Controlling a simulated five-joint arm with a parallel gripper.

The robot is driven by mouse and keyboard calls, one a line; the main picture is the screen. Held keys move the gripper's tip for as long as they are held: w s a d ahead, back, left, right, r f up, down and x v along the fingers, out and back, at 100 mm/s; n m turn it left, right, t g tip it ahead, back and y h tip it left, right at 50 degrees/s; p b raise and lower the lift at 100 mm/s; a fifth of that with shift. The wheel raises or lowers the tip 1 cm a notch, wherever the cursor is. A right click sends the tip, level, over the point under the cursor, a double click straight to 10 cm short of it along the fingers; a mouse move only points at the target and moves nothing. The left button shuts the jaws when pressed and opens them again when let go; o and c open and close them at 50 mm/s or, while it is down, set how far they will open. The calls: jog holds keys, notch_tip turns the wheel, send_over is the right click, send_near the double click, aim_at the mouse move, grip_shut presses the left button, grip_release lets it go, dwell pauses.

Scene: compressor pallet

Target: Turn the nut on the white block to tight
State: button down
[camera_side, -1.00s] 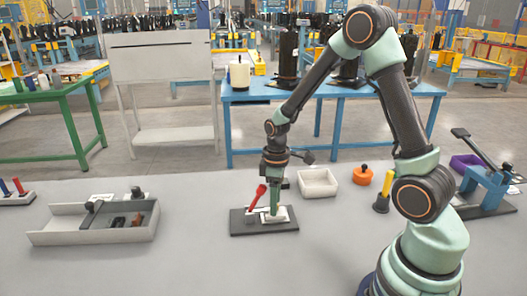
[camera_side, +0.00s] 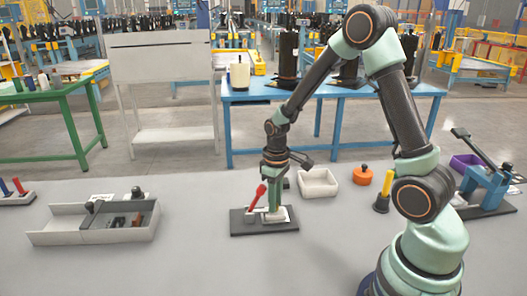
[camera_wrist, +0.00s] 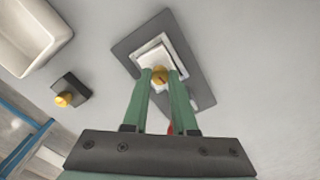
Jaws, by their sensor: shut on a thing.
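The white block (camera_wrist: 151,52) sits on a dark base plate (camera_side: 238,228). The brass-coloured nut (camera_wrist: 159,75) is on the white block, between the tips of my green fingers in the wrist view. My gripper (camera_wrist: 160,77) points down over the block and is shut on the nut. In the side view my gripper (camera_side: 273,206) stands upright at the block, and the fingers hide the nut. A red-handled lever (camera_side: 256,196) leans just left of the fingers on the same plate. How tight the nut is cannot be told.
A white open bin (camera_side: 318,184) and an orange knobbed piece (camera_side: 362,176) lie to the right. A small dark block with a brass top (camera_wrist: 67,93) is near the bin. A divided grey tray (camera_side: 70,237) is at left. The table between is clear.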

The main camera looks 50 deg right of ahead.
jog(key=shift+m, duration=0.3)
jog(key=c, duration=0.7)
grip_release()
notch_tip(320, 180, up, 12)
jog(key=shift+r, duration=0.1)
